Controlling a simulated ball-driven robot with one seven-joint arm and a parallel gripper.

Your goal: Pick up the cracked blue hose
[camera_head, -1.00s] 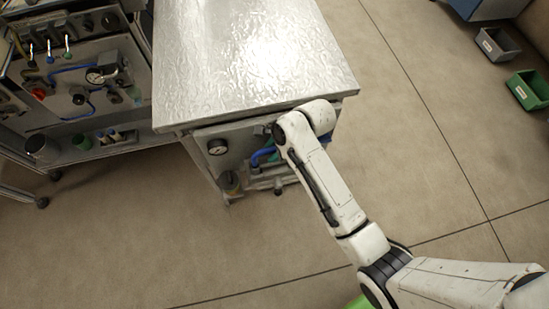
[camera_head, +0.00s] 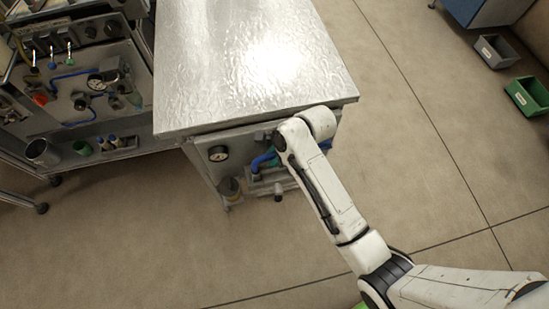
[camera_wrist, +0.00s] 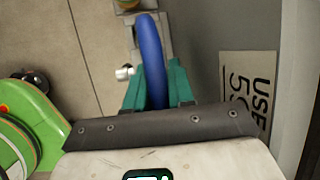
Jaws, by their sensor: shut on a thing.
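The blue hose (camera_wrist: 152,55) runs as a curved length down the middle of the wrist view. My gripper (camera_wrist: 158,90) has its two teal fingers on either side of the hose and is shut on it. In the head view the hose (camera_head: 262,160) shows as a short blue curve on the front of the metal-topped cabinet (camera_head: 240,50), just under the top's edge. My arm covers part of that front, and the gripper is mostly hidden there. No crack can be made out on the hose.
A pressure gauge (camera_head: 217,153) sits on the cabinet front, left of the hose. A label (camera_wrist: 250,95) is on the grey panel at right in the wrist view. A wheeled bench (camera_head: 75,90) stands at left. Grey (camera_head: 494,50) and green (camera_head: 527,95) bins lie far right; the floor between is clear.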

